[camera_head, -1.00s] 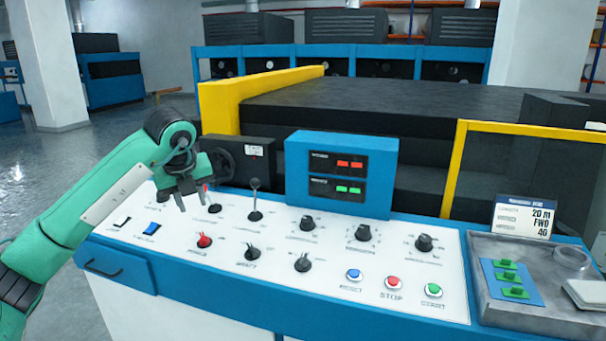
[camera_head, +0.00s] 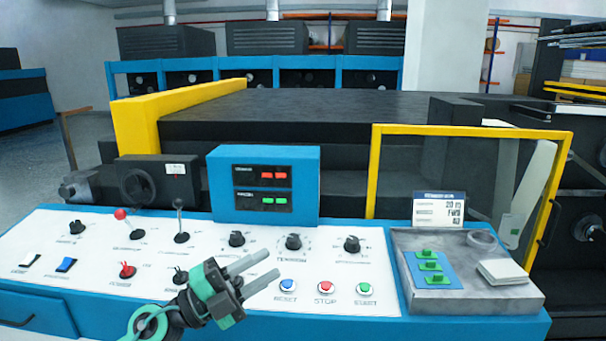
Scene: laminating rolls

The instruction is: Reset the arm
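My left gripper (camera_head: 271,264) is green and black with two grey fingers. It shows at the front of the white control panel (camera_head: 335,270), and its fingers point right toward the blue RESET button (camera_head: 288,286). The fingers are apart with nothing between them. I cannot tell whether a fingertip touches the panel. The red STOP button (camera_head: 326,287) and green START button (camera_head: 364,288) are farther right. My gripper hides part of the lower switch row. My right gripper is not in view.
A grey tray (camera_head: 470,296) with green parts (camera_head: 430,267) is at right. A yellow-framed guard (camera_head: 374,165) rises behind.

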